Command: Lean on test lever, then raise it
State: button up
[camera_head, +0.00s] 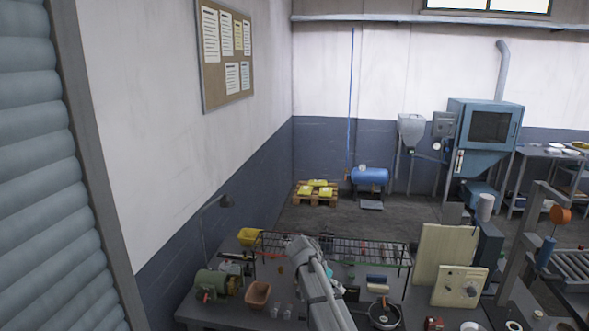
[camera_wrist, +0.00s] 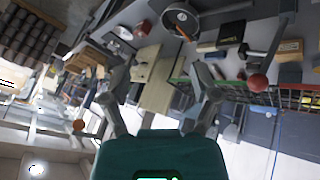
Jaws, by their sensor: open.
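No part is plainly recognisable as the test lever. A cream panel (camera_head: 458,285) with a dark round knob stands at the bench's right; any lever on it is too small to tell. An orange round part (camera_head: 560,214) sits by a grey post at the right. In the wrist view, a red ball (camera_wrist: 257,83) lies right of my gripper and an orange ball (camera_wrist: 79,124) left of it; I cannot tell what either belongs to. My gripper (camera_wrist: 160,97) is open, its fingers wide apart with nothing held. In the head view my arm hides its fingers.
A black wire rack (camera_head: 370,250) runs along the back of the bench (camera_head: 200,308). A green motor (camera_head: 210,283), a brown bin (camera_head: 258,294) and a dark pan (camera_head: 384,314) stand on it. A tall cream board (camera_head: 443,252) rises behind the panel. A roller conveyor (camera_head: 572,265) is at the right.

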jog(key=s+d+f+n+y+b, duration=0.2)
jog(key=s+f+n+y+b, duration=0.1)
jog(key=s+f+b, duration=0.4)
jog(key=s+d+f+n+y+b, duration=0.2)
jog(key=s+f+n+y+b, duration=0.2)
jog(key=s+f, duration=0.7)
jog(key=s+n+b, duration=0.2)
jog(key=s+b, duration=0.2)
jog(key=shift+s+d+f+g, duration=0.2)
jog(key=shift+s+f+g, duration=0.1)
jog(key=shift+f, duration=0.1)
jog(key=shift+c, duration=0.3)
